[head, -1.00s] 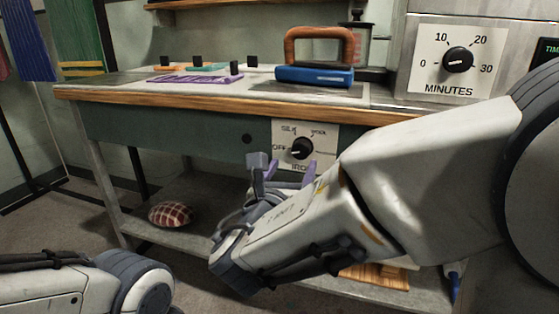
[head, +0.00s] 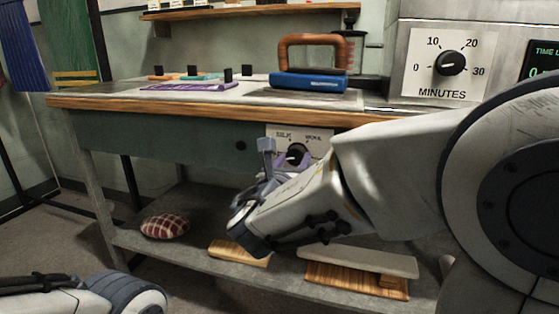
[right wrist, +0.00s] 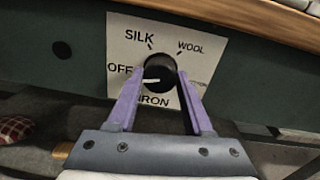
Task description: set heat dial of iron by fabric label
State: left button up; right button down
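The iron heat dial (head: 298,152) is a black knob on a white plate on the table's front. In the right wrist view the dial (right wrist: 160,70) has a white mark pointing left, near OFF; SILK and WOOL are printed above it and another word at the right is blurred. My right gripper (right wrist: 162,76) has its purple fingertips on either side of the knob, with slim gaps; contact is not clear. The blue iron (head: 308,80) with a brown handle stands on the table. A purple piece with unreadable lettering (head: 188,87) lies left of it. My left gripper is out of view.
Several black-knobbed pieces stand at the table's back left. A MINUTES timer dial (head: 450,63) is on the right panel. A checked cushion (head: 165,226) and wooden boards (head: 358,281) lie on the lower shelf. The wooden table edge (head: 200,106) runs just above the heat dial.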

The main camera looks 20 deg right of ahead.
jog(key=shift+f+m+b, duration=0.2)
jog(key=shift+m+b, duration=0.3)
jog(key=shift+b, duration=0.2)
jog(key=m+b, duration=1.1)
jog(key=b, duration=0.2)
jog(key=shift+f, duration=0.15)
jog(key=shift+a+r+m+b, duration=0.1)
jog(key=shift+r+m+b, duration=0.1)
jog(key=shift+m+b, duration=1)
jog(key=shift+c, duration=1.5)
grip_release()
jog(key=shift+r, duration=0.1)
